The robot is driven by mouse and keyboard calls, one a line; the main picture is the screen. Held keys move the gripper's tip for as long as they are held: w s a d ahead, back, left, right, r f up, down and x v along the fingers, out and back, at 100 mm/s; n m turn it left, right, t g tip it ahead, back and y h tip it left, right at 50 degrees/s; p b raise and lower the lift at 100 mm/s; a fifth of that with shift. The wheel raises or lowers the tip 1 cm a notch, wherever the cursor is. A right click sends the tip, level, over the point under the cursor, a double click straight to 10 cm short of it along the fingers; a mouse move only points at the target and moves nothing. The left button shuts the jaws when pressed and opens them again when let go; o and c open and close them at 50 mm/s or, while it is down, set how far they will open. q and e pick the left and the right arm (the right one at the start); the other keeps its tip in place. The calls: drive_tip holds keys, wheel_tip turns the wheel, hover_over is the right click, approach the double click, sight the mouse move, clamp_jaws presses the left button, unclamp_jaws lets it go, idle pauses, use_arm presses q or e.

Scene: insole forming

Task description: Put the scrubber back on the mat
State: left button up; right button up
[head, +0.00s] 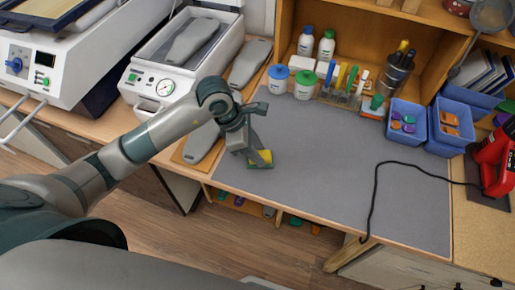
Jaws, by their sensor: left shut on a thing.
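My left gripper (246,151) reaches in from the left and points down over the left part of the grey mat (330,165). It is shut on the scrubber (262,158), a small block with yellow and dark green parts. The scrubber is at the mat's left side, low over it or touching it; I cannot tell which. The gripper hides part of the scrubber. My right gripper is not in view.
Grey insoles (203,143) lie left of the mat. Bottles (326,45), jars (304,84) and a tool rack stand behind it. Blue bins (407,117) and a red heat tool (493,160) are right. A black cable (376,195) crosses the mat's right; its middle is clear.

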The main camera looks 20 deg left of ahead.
use_arm(q)
drive_tip(key=shift+f, duration=0.15)
drive_tip(key=o, duration=1)
drive_tip(key=shift+r, duration=0.2)
drive_tip(key=shift+a+r, duration=0.15)
drive_tip(key=shift+r, duration=0.1)
drive_tip(key=b+v, duration=0.4)
drive_tip(key=v, duration=0.7)
drive_tip(key=shift+r+b, duration=0.15)
drive_tip(key=shift+b, duration=0.2)
